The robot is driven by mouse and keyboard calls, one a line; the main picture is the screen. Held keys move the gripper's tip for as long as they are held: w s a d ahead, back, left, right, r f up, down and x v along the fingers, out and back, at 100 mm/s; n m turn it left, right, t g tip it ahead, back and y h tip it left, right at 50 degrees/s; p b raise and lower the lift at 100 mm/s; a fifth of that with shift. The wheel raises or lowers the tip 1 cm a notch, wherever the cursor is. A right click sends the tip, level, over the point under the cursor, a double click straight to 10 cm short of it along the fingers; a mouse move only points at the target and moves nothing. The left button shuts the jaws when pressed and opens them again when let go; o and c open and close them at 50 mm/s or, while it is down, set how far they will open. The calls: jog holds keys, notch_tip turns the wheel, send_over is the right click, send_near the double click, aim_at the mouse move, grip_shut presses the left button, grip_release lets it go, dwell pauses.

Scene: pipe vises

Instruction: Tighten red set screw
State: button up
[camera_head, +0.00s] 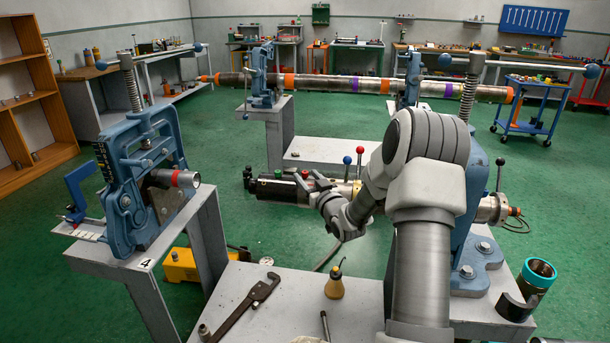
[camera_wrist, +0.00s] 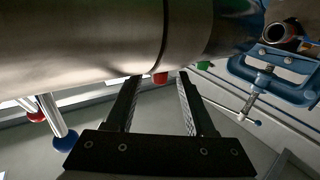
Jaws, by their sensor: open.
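The red set screw (camera_wrist: 160,78) shows in the wrist view as a small red block at the edge of a large metal cylinder (camera_wrist: 85,40). My gripper (camera_wrist: 158,75) is open, with one finger on each side of the screw and a gap to both. I cannot tell how deep the fingertips reach around it. In the head view my gripper (camera_head: 310,182) is at the dark and metal cylindrical tool (camera_head: 285,188) behind the near bench.
Levers with a red ball (camera_head: 347,160) and a blue ball (camera_head: 359,150) rise right of my gripper. A green knob (camera_head: 278,173) stands left of it. A blue pipe vise (camera_head: 140,185) is at left. A wrench (camera_head: 245,305) and an oil can (camera_head: 334,284) lie on the near bench.

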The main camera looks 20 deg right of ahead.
jog(key=shift+w, duration=1.15)
jog(key=shift+c, duration=0.2)
grip_shut()
